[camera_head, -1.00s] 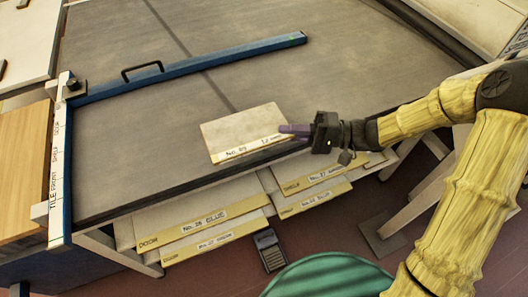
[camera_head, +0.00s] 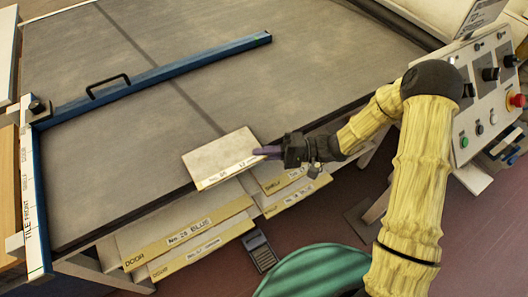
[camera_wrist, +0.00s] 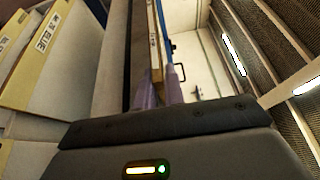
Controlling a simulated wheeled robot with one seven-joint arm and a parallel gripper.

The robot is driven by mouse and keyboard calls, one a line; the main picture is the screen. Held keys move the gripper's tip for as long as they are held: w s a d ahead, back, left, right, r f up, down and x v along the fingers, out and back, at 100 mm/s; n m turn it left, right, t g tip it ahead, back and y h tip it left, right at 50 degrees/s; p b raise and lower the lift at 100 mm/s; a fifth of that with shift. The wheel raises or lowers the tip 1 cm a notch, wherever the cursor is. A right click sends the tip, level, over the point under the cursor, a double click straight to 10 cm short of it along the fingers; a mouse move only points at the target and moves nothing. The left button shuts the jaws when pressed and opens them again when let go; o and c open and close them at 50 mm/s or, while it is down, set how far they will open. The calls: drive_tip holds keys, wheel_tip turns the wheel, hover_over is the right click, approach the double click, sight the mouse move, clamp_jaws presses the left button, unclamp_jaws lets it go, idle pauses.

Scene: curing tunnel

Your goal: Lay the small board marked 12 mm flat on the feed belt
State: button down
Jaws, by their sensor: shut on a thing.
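The small board (camera_head: 220,154) is pale, with a label on its near edge reading about "12" in the head view. It is near the front edge of the grey feed belt (camera_head: 130,85); I cannot tell whether it touches the belt. My gripper (camera_head: 268,151) is shut on the board's right end, its purple fingers hiding a little of that edge. In the wrist view the board (camera_wrist: 156,50) shows edge-on between the purple fingers (camera_wrist: 160,93).
A blue gate bar (camera_head: 165,75) with a black handle crosses the belt. Labelled boards (camera_head: 190,235), one marked "No. 28 BLUE", are stored below the front edge. A control panel (camera_head: 487,95) with a red button stands at right. A teal rounded thing (camera_head: 315,275) is at the bottom.

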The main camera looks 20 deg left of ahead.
drive_tip(key=shift+f, duration=0.2)
drive_tip(key=c, duration=1.5)
unclamp_jaws()
drive_tip(key=shift+r, duration=0.15)
drive_tip(key=shift+d+r, duration=0.1)
drive_tip(key=shift+d, duration=0.05)
drive_tip(key=b+v, duration=0.2)
drive_tip(key=v, duration=0.9)
drive_tip(key=shift+w+d, duration=0.2)
drive_tip(key=shift+d, duration=0.15)
